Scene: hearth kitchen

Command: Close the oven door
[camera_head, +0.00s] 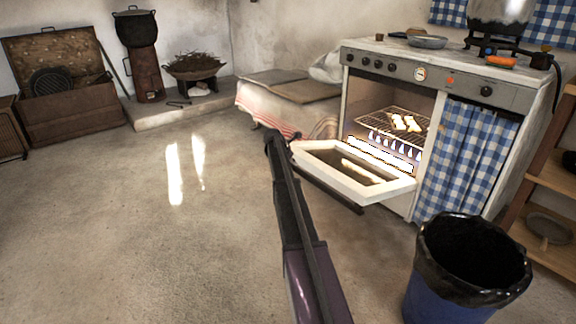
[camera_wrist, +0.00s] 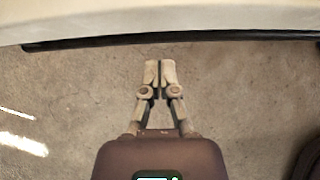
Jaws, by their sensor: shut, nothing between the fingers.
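The oven (camera_head: 388,68) stands at the right with its door (camera_head: 384,193) open, folded down to about level. The door has a white frame around a dark glass pane and a dark bar handle (camera_head: 335,196) along its outer edge. The lit oven cavity shows a wire rack (camera_head: 381,122) with some pale pieces of food on it. My arm reaches up to the door's left corner in the head view. In the wrist view my gripper (camera_wrist: 160,64) is shut and empty, its fingertips just short of the handle (camera_wrist: 190,38) and the pale door edge (camera_wrist: 160,17). Contact is not visible.
A blue bin with a black liner (camera_head: 470,255) stands in front of the oven at the right. A blue checked curtain (camera_head: 465,150) hangs beside the cavity. A low bench (camera_head: 290,88) is left of the oven. The floor at the left is clear.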

